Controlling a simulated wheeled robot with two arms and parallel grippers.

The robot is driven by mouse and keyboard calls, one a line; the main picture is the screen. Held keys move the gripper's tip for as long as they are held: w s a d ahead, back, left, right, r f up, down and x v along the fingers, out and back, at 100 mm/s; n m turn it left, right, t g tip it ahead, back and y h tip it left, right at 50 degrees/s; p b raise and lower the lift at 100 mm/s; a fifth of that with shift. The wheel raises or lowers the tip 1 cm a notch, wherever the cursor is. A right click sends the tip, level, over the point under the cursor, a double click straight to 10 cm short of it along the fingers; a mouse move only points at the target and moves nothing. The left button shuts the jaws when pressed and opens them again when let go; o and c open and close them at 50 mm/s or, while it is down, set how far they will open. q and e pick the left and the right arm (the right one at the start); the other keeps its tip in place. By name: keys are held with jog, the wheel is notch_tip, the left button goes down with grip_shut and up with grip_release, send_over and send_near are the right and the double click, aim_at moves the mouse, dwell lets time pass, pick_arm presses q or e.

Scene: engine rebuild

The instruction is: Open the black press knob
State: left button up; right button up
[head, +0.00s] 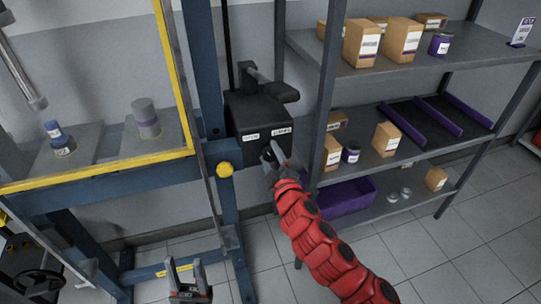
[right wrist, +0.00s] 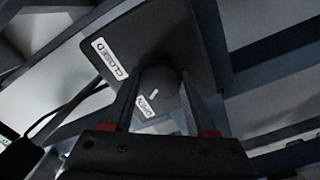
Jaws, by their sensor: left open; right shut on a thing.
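The black press knob (right wrist: 160,78) is round and sits on a black control box (head: 258,112) on the blue press frame. In the right wrist view, the box face carries a CLOSED label (right wrist: 110,58) and an OPEN label (right wrist: 147,106). A short slanted white mark shows on the knob, near the OPEN label. My right gripper (head: 273,155) is shut on the knob, with one finger on each side; its fingers hide most of the knob in the head view. My left gripper (head: 187,266) is open and empty, low in front of the press.
A grey shelf rack (head: 398,66) with cartons stands close on the right. A purple bin (head: 345,199) sits on its lowest shelf. Tiled floor is clear in front.

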dwell(0.3)
jog(key=o, duration=1.4)
jog(key=shift+p+v, duration=2.65)
jog(key=shift+v, duration=6)
jog(key=shift+s, duration=0.1)
